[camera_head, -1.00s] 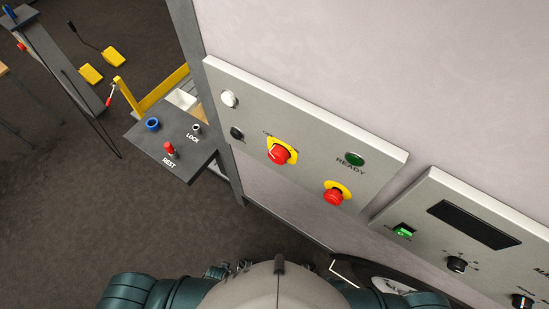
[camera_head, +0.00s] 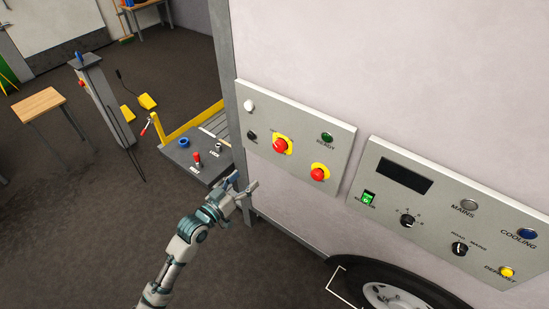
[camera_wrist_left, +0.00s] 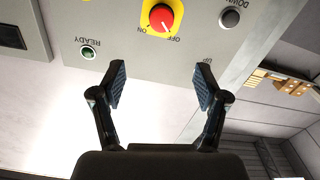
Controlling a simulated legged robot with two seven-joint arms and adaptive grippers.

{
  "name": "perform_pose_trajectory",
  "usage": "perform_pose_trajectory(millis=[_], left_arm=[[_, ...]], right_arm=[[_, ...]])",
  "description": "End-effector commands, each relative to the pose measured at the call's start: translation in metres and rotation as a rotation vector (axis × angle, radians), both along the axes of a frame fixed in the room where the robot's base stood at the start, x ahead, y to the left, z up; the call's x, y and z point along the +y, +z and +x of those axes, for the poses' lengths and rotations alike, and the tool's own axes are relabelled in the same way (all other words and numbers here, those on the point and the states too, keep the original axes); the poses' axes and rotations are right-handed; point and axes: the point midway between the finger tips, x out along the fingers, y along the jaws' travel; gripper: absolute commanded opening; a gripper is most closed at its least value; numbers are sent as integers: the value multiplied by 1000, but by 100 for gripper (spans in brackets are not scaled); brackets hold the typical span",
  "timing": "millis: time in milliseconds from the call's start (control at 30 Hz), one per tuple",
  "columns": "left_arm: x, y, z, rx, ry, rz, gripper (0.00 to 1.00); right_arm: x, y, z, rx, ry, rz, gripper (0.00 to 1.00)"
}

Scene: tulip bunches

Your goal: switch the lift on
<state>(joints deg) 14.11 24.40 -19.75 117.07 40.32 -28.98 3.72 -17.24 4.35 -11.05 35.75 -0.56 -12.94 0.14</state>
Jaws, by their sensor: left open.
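The lift panel (camera_head: 292,165) is a pale plate on the wall. It carries a red rotary switch on a yellow plate (camera_head: 280,146), and the wrist view shows this red switch (camera_wrist_left: 161,18) with ON and OFF labels. The white mark on its knob appears to point towards OFF. A dark green READY lamp (camera_head: 326,138) is beside it. My left gripper (camera_head: 246,181) is open and empty, just below the panel's lower left in the head view. In the wrist view its fingers (camera_wrist_left: 160,86) are spread below the switch, apart from it. My right gripper is out of view.
The panel also has a red button on yellow (camera_head: 319,172), a white button (camera_head: 249,105) and a black DOWN button (camera_head: 252,135). A second panel (camera_head: 450,225) is on the right. A dark shelf (camera_head: 190,165) juts out left of the wall. A wheel (camera_head: 385,290) is below.

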Motion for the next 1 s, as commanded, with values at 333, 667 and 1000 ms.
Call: perform_pose_trajectory(millis=[333,667,1000], left_arm=[[-45,3,52,-1,0,0,74],[-85,2,112,0,2,1,74],[-100,1,134,-1,3,3,74]], right_arm=[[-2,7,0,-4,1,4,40],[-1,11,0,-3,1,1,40],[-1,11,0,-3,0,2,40]])
